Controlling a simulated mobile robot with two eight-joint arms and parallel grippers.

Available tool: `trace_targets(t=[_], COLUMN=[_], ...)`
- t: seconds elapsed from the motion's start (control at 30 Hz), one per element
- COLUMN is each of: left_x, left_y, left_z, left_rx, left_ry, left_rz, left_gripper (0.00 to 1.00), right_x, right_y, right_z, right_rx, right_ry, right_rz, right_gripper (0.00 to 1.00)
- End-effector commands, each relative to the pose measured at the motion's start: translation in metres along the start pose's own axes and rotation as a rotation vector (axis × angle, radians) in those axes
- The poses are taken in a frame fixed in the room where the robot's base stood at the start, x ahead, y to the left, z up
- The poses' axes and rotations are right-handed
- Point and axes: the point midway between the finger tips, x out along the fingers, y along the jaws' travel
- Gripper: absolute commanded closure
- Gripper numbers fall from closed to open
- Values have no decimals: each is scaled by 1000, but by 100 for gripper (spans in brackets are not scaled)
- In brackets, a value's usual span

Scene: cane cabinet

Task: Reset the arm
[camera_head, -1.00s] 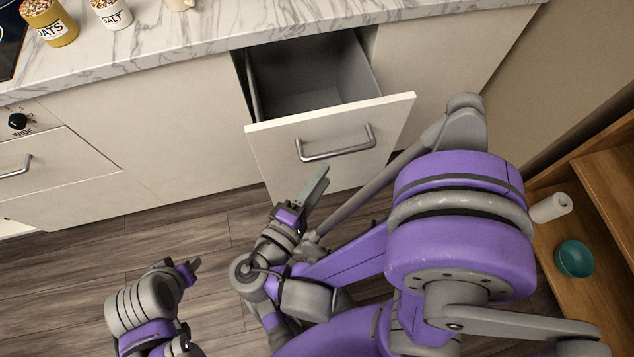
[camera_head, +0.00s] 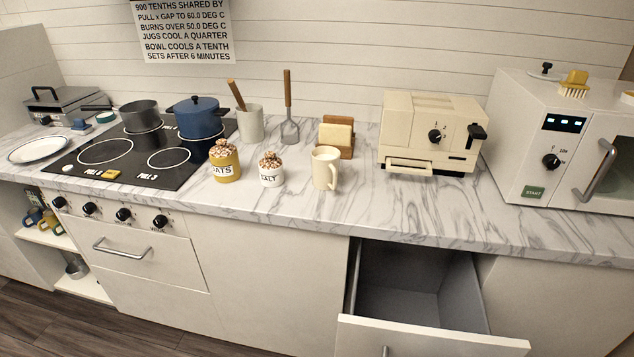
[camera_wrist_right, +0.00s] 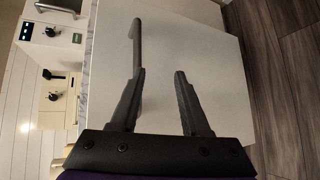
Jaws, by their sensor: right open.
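My right gripper (camera_wrist_right: 159,72) is open in the right wrist view, with nothing held between its two dark fingers. It faces the pale front of a cabinet drawer (camera_wrist_right: 190,55). The grey bar handle (camera_wrist_right: 137,40) lines up with the left finger in that view; I cannot tell whether they touch. In the head view the open drawer (camera_head: 430,338) stands out below the counter and looks empty inside. Its handle (camera_head: 385,351) is mostly cut off by the bottom edge. Neither arm shows in the head view, and my left gripper is out of sight.
The marble counter (camera_head: 420,215) carries a white mug (camera_head: 326,168), an oats jar (camera_head: 225,162), a salt jar (camera_head: 271,170), a toaster-like appliance (camera_head: 425,130) and a microwave (camera_head: 560,140). Pots stand on the black hob (camera_head: 115,170) at left. Wooden floor (camera_wrist_right: 285,70) is clear.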

Motion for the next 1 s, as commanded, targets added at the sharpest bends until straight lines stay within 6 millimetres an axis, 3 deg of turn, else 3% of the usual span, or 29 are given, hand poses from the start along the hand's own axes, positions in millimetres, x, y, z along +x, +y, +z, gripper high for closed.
trace_targets(t=[0.1,0.2,0.33,0.47,0.73,0.8,1.0], left_x=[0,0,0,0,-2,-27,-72], left_y=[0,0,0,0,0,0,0], left_z=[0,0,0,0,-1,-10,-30], left_rx=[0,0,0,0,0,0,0], left_ry=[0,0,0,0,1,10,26], left_rz=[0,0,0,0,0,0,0], left_gripper=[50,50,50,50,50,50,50], right_x=[33,46,43,34,20,10,-7], right_y=[-20,-42,-58,-59,-32,-9,37], right_z=[13,23,29,29,23,27,36], right_rx=[11,90,264,460,875,856,861], right_ry=[-8,8,40,74,139,150,163], right_rz=[-251,-493,-749,-916,-1100,-1096,-1089], right_gripper=[54,54,54,54,54,54,54])
